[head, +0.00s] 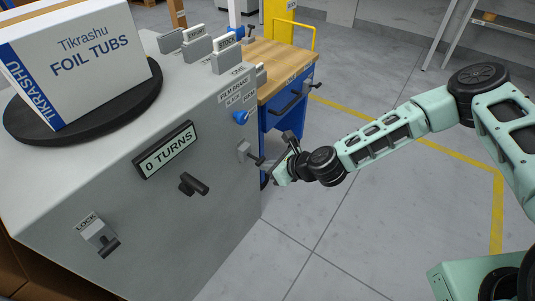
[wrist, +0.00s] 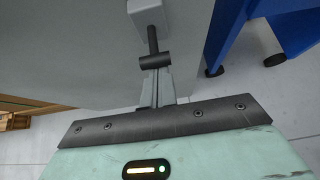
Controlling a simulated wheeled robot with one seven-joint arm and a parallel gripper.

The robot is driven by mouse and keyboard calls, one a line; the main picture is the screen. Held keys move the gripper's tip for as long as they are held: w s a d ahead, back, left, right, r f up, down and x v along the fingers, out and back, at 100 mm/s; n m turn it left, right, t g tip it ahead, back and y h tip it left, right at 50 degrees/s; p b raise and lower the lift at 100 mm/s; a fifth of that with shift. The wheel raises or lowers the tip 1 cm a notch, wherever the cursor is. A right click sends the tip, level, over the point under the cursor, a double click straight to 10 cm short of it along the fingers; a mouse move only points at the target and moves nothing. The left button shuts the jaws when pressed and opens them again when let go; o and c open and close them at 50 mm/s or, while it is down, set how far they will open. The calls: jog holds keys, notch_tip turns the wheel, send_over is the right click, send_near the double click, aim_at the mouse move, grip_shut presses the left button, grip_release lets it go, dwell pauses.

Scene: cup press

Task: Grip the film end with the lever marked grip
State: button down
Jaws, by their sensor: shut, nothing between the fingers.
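A lever (head: 250,154) with a grey base and a black bar handle sits on the right part of the grey machine's front. My gripper (head: 270,177) is beside it, to its right. In the wrist view a black handle (wrist: 155,61) on a grey block lies just ahead of my gripper (wrist: 156,80). The fingers are shut and empty; I cannot tell whether they touch the handle. No readable grip mark shows on this lever. I cannot make out the film end in either view.
The machine (head: 215,220) also carries a lock lever (head: 103,239), a dark handle (head: 193,184), a "0 TURNS" display (head: 166,150) and a blue knob (head: 240,117). A foil tubs box (head: 85,60) stands on top. A blue wood-topped bench (head: 275,65) is behind. Floor at right is clear.

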aim_at(262, 160)
jog(key=shift+w+a+r+g+h+p, duration=0.1)
jog(key=shift+r+g+h+p, duration=1.2)
jog(key=shift+p, duration=2.5)
jog(key=shift+r, duration=0.3)
jog(key=shift+w+a+r+p, duration=0.15)
jog(key=shift+p, duration=0.35)
